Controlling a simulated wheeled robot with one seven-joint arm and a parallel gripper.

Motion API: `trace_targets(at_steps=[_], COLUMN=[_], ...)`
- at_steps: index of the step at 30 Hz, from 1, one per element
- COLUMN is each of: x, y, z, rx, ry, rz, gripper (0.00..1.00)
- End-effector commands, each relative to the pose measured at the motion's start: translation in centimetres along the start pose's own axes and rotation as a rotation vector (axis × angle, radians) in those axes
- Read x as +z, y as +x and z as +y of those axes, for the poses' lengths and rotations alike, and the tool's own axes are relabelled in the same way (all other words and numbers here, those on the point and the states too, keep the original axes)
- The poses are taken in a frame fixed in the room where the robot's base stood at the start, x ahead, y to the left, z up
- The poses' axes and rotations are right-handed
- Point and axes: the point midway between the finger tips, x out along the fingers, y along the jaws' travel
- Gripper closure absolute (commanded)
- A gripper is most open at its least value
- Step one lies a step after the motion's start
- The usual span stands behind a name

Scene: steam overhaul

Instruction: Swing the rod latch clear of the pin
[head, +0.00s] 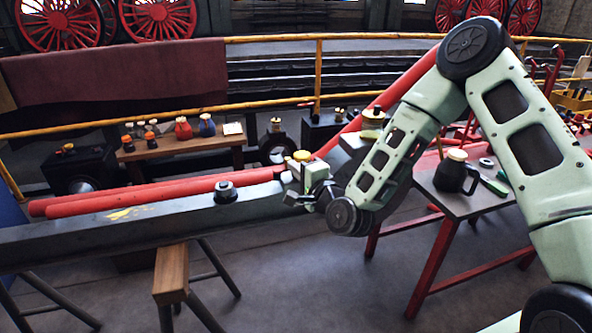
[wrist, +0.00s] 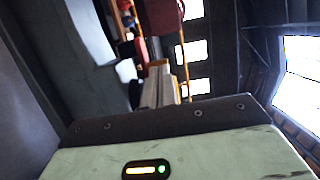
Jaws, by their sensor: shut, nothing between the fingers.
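A long dark grey rod (head: 150,225) with a worn yellow mark lies across the trestles in the head view. A dark round fitting with a pale top (head: 225,190) stands on it. I cannot make out the latch or the pin, or whether my fingers touch anything; my arm covers part of that end. The wrist view is tilted, and the latch cannot be identified there.
Red bars (head: 150,195) run behind the rod. A wooden trestle (head: 171,275) stands in front. A red-legged table (head: 455,203) at right holds a dark jug (head: 455,172). A wooden bench (head: 185,146) with cans and a yellow railing (head: 275,117) are behind.

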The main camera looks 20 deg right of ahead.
Motion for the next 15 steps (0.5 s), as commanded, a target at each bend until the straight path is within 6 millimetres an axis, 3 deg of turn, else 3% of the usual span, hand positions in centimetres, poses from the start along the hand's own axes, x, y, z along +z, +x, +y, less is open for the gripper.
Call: trace_targets(at_steps=[8, 15], x=[-0.06, -0.43], y=[0.03, 0.53], z=[-0.03, -0.21], rx=[-0.002, -0.011], ry=[0.001, 0.011], rz=[-0.009, -0.143], gripper=[1.00, 1.00])
